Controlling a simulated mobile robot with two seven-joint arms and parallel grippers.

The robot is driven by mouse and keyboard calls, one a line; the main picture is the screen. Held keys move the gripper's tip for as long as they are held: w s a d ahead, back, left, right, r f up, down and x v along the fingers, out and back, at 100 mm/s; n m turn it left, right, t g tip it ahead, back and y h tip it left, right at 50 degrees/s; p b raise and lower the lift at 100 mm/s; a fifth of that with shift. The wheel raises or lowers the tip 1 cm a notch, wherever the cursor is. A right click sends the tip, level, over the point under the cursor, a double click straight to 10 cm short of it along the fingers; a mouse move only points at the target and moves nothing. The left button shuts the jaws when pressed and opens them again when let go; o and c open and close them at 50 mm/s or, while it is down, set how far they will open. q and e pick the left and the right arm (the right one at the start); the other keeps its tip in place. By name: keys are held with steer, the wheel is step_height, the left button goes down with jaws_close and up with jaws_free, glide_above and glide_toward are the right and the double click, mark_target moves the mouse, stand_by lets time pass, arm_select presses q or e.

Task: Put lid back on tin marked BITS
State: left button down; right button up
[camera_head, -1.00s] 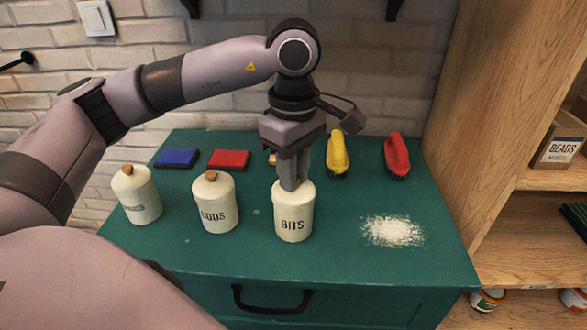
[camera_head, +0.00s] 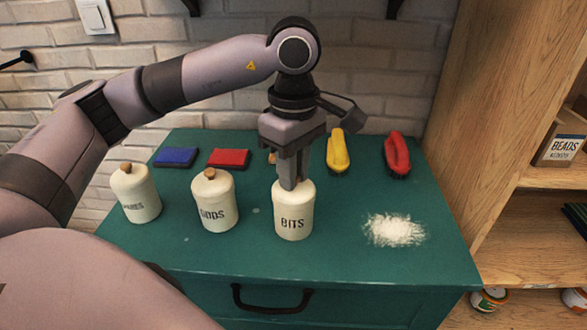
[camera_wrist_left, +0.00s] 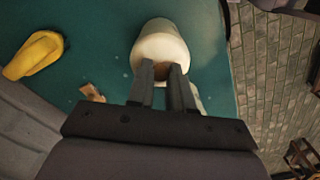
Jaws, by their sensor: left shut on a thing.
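The cream tin marked BITS (camera_head: 293,222) stands upright on the green cabinet top, right of the other two tins. My left gripper (camera_head: 291,186) points straight down over it. Its fingers are shut on the brown knob (camera_wrist_left: 161,73) of the tin's cream lid, seen between the fingertips in the left wrist view. The lid is at the tin's mouth, and no gap shows between them. The fingers hide part of the lid, so I cannot tell if it sits fully flat. My right gripper is not in view.
The ODDS tin (camera_head: 215,205) and another lidded tin (camera_head: 136,195) stand to the left. Blue (camera_head: 176,157) and red (camera_head: 229,158) blocks lie behind. Yellow (camera_head: 337,152) and red (camera_head: 397,152) brushes lie back right. White bits (camera_head: 395,230) are spilled on the green top (camera_head: 350,275).

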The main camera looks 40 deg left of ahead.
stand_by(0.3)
arm_select(q)
steer(key=shift+c, duration=2.3)
jaws_free()
steer(key=shift+r, duration=0.1)
steer(key=shift+r+p, duration=2.35)
steer(key=shift+r, duration=1.05)
jaws_close()
steer(key=shift+f, duration=0.15)
